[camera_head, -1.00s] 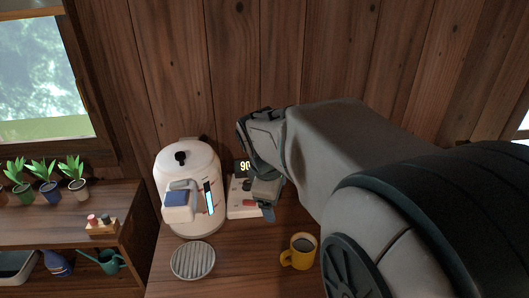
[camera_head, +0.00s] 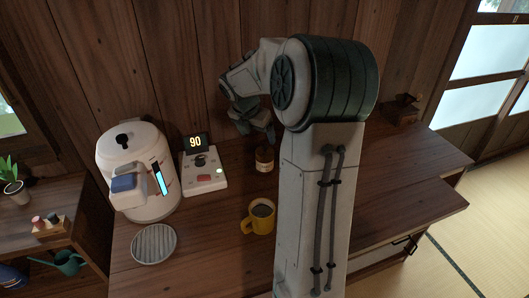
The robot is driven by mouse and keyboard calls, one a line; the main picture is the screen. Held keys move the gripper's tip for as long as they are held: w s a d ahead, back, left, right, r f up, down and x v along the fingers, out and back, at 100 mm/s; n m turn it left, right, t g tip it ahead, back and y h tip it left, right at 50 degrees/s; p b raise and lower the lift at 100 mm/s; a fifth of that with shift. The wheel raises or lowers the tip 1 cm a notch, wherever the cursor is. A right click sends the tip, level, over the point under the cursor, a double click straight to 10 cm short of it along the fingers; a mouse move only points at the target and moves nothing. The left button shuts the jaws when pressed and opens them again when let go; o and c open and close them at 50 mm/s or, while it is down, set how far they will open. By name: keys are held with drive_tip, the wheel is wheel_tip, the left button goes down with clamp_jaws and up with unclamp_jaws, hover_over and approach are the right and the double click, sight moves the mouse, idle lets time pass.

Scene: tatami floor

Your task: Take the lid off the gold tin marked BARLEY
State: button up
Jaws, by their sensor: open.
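A small amber-brown container (camera_head: 264,160) with a pale label stands on the wooden counter, left of my arm. It may be the gold tin, but I cannot read BARLEY on it, and its top is hidden behind my gripper. My gripper (camera_head: 258,136) is open and points down just above this container. The dark fingers are small and partly hidden, and I cannot tell whether they touch a lid.
A white dispenser (camera_head: 138,175), a control box (camera_head: 204,174) showing 90, a yellow mug (camera_head: 261,218) with dark liquid and a round ribbed grille (camera_head: 154,243) stand on the counter. A dark wooden box (camera_head: 402,109) stands at the right.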

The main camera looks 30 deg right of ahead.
sight(263, 147)
drive_tip(key=x, duration=0.8)
drive_tip(key=shift+d+f+b, duration=0.2)
drive_tip(key=shift+d+b, duration=0.1)
drive_tip(key=shift+s, duration=0.1)
drive_tip(key=c, duration=1.1)
